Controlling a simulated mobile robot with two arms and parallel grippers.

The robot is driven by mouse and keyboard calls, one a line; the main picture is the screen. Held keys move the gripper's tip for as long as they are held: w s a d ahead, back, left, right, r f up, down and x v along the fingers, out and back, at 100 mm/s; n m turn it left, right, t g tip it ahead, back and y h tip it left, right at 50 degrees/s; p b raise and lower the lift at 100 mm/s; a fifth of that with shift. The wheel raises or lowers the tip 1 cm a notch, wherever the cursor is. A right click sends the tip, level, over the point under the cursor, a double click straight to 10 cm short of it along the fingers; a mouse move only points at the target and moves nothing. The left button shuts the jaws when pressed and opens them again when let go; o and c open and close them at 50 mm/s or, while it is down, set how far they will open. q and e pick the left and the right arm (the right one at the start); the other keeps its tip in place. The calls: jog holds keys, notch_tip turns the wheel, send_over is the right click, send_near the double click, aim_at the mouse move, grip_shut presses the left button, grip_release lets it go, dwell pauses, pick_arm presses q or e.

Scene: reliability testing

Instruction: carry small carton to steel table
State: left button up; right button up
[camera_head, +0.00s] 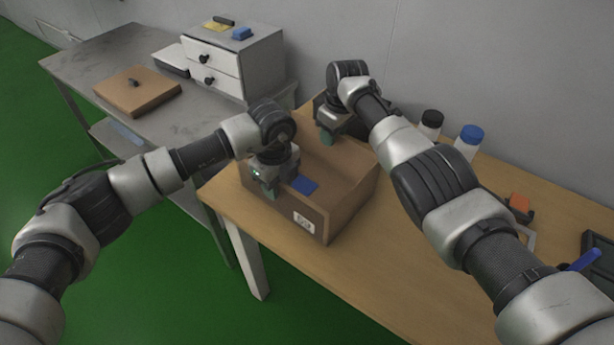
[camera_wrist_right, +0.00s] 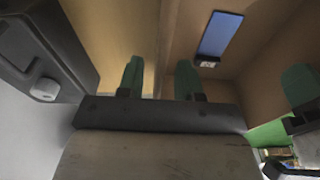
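The small carton (camera_head: 345,187), a brown open-topped box with a white label, stands on the wooden table. A blue patch shows on its inside and in the right wrist view (camera_wrist_right: 220,35). My left gripper (camera_head: 270,188) is at the carton's near-left wall; its finger gap is hidden. My right gripper (camera_head: 326,136) is at the far wall. In the right wrist view its two green fingertips (camera_wrist_right: 158,80) are apart, with the wall's edge between them. A green finger of my left gripper (camera_wrist_right: 300,85) shows at right. The steel table (camera_head: 110,62) is grey, at left.
On the steel table are a white drawer unit (camera_head: 262,62) and a flat brown box (camera_head: 137,92). The wooden table (camera_head: 330,270) holds a black-capped bottle (camera_head: 430,124), a blue-capped bottle (camera_head: 467,142) and an orange item (camera_head: 519,202). Bare steel shows around the flat box.

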pick_arm(q)
grip_shut()
pick_arm(e)
grip_shut()
pick_arm(q)
jog(key=shift+r, duration=0.1)
pick_arm(e)
jog(key=shift+r, duration=0.1)
